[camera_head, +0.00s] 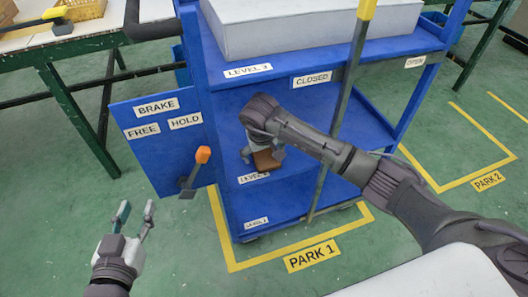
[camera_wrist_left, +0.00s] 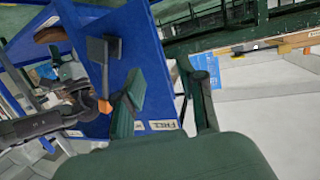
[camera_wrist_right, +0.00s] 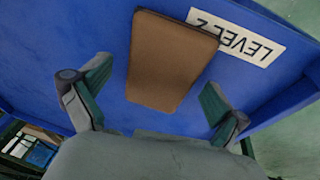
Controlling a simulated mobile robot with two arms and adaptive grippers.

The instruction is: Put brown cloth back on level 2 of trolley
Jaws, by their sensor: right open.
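The brown cloth (camera_head: 266,161) is a flat, folded rectangle on the blue level 2 shelf of the trolley (camera_head: 229,130), close to the front edge and the level 2 label. In the right wrist view the cloth (camera_wrist_right: 168,62) lies flat beside the label (camera_wrist_right: 235,38), covering its end. My right gripper (camera_head: 263,153) is at the cloth; its open fingers (camera_wrist_right: 155,100) stand apart on either side of the cloth's near end, not closed on it. My left gripper (camera_head: 136,207) is open and empty over the floor, lower left of the trolley.
A white box (camera_head: 310,30) sits on level 3. A yellow-topped grey lever (camera_head: 352,85) stands before the shelves. The brake panel (camera_head: 160,140) with its orange-tipped handle (camera_head: 202,155) is left of them. Green tables (camera_head: 62,110) stand at the left. The floor in front is clear.

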